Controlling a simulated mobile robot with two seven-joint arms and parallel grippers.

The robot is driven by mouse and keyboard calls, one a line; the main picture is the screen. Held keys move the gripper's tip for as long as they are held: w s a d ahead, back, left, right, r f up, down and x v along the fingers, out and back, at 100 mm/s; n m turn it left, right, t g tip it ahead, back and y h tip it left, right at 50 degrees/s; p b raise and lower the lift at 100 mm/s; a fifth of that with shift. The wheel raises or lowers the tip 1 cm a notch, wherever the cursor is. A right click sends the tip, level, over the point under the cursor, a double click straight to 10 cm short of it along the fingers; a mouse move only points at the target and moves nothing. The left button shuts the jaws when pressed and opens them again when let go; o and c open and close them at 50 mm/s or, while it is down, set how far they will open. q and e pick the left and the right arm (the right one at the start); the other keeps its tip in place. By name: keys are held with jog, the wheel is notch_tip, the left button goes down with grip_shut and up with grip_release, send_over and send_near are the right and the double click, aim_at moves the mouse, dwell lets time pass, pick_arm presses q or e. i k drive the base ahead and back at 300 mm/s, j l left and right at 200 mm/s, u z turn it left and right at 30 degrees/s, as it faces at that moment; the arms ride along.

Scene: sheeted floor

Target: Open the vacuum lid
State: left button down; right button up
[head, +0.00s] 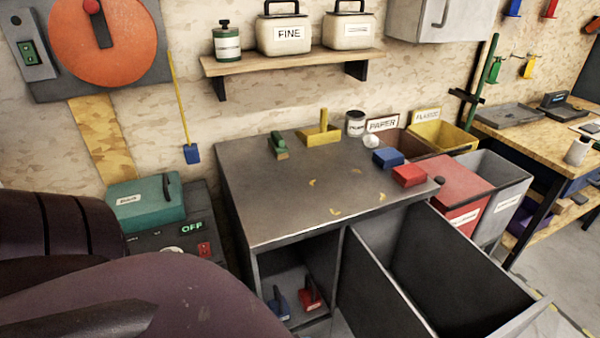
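A teal box-shaped part (145,203) with a small label and a black handle sits on a dark grey unit (198,232) at the left. That unit shows a green OFF sign and a red switch. It may be the vacuum with its lid, but I cannot tell for sure. The teal part looks closed. My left arm fills the lower left and hides the unit's lower front. Neither of my grippers shows.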

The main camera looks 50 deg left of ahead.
aim_at(140, 204)
jog(key=u, duration=2.3)
